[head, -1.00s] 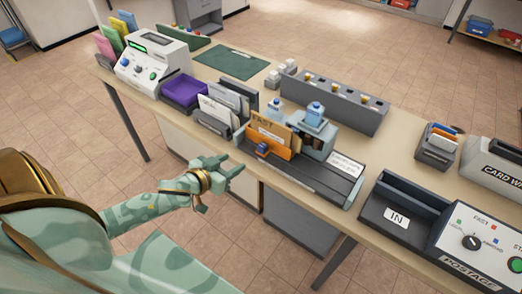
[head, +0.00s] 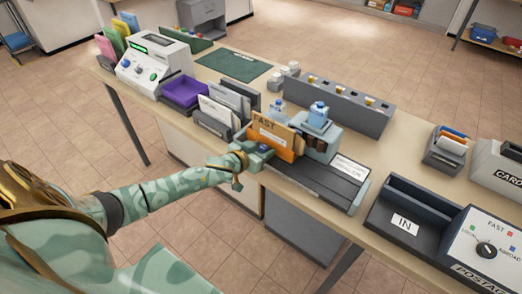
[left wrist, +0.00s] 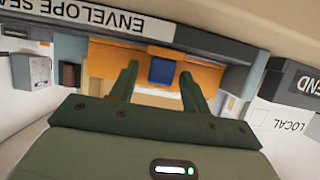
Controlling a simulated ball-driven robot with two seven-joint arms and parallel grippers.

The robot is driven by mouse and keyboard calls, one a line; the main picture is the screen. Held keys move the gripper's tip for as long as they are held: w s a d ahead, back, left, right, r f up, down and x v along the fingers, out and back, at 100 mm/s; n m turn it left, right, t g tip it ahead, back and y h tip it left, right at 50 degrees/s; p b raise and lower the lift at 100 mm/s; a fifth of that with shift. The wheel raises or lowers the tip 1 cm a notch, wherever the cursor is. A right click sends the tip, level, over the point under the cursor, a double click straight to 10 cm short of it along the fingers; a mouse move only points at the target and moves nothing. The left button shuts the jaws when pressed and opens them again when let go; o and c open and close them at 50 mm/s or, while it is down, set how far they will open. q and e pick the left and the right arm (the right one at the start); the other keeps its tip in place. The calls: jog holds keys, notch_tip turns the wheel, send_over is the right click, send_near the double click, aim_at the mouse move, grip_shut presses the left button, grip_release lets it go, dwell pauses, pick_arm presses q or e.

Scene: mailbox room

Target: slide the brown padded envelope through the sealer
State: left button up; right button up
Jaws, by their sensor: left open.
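The brown padded envelope (head: 287,153), with "FAST" at its upper left and a pale label, stands on edge in the track of the envelope sealer (head: 322,184). The sealer's grey-blue head (head: 321,146) is just right of the envelope. My left gripper (head: 262,154) is open at the front of the envelope. In the left wrist view, its two fingers (left wrist: 160,88) point at the envelope, either side of a blue block (left wrist: 162,70). Whether they touch the block is unclear. My right gripper is out of view.
Letter racks (head: 222,108) and a purple tray (head: 186,92) stand left of the sealer. A dark "IN" tray (head: 390,232) and postage machine (head: 490,250) stand to the right. A long grey holder (head: 340,104) is behind. The sealer's track right of its head is clear.

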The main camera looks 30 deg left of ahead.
pick_arm(q)
jog(key=shift+c, duration=0.4)
grip_shut()
jog(key=shift+d, duration=0.15)
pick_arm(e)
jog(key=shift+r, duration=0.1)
